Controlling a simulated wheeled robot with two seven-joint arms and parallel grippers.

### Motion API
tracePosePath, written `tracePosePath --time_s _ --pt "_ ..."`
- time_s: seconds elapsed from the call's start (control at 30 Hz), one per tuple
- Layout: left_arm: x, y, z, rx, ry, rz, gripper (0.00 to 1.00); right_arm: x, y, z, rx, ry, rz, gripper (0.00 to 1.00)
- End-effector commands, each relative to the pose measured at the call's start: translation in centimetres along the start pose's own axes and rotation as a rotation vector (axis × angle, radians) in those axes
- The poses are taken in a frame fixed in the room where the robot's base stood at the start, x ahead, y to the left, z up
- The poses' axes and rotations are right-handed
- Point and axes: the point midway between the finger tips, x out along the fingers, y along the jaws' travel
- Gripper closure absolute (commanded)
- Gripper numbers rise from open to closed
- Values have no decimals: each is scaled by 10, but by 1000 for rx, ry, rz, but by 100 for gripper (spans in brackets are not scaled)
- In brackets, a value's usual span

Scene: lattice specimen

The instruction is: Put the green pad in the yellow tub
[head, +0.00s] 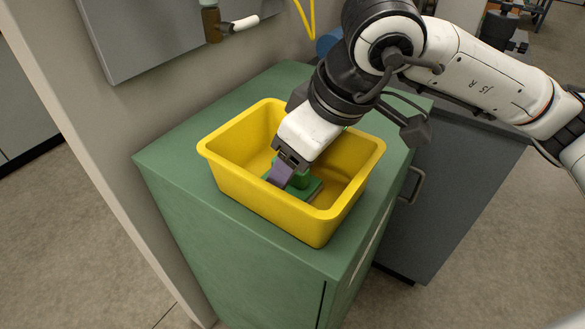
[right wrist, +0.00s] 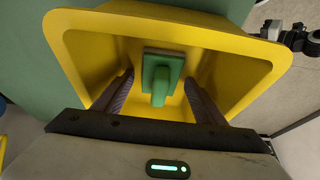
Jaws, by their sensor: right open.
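The yellow tub (head: 225,170) stands on top of a green cabinet; its rim shows in the right wrist view (right wrist: 75,55). The green pad (head: 312,191) is inside the tub, down at its floor, with an upright green handle. The right wrist view shows the pad (right wrist: 163,62) with its handle toward me. My right gripper (head: 286,178) reaches down into the tub. Its purple-grey fingers are open, one on each side of the handle with gaps, as the right wrist view (right wrist: 160,97) shows. The fingers hide part of the pad in the head view. My left gripper is out of view.
The green cabinet top (head: 165,160) has a narrow free strip around the tub. A wall stands close at the left, with a grey panel (head: 165,35) on it. A dark grey cabinet (head: 455,190) adjoins at the right. A blue object (head: 328,42) sits behind.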

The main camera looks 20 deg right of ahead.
Motion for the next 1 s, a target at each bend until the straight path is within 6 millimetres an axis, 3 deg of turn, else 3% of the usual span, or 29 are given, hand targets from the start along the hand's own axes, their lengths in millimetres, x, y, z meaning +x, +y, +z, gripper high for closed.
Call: tracePosePath --time_s 0.27,0.7,1.0 --pt "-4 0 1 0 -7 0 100 -16 1 -3 1 5 2 35" --pt "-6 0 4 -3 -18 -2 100 -106 0 -2 0 4 2 35" --pt "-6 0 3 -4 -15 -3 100 -124 0 -1 -1 1 0 35"
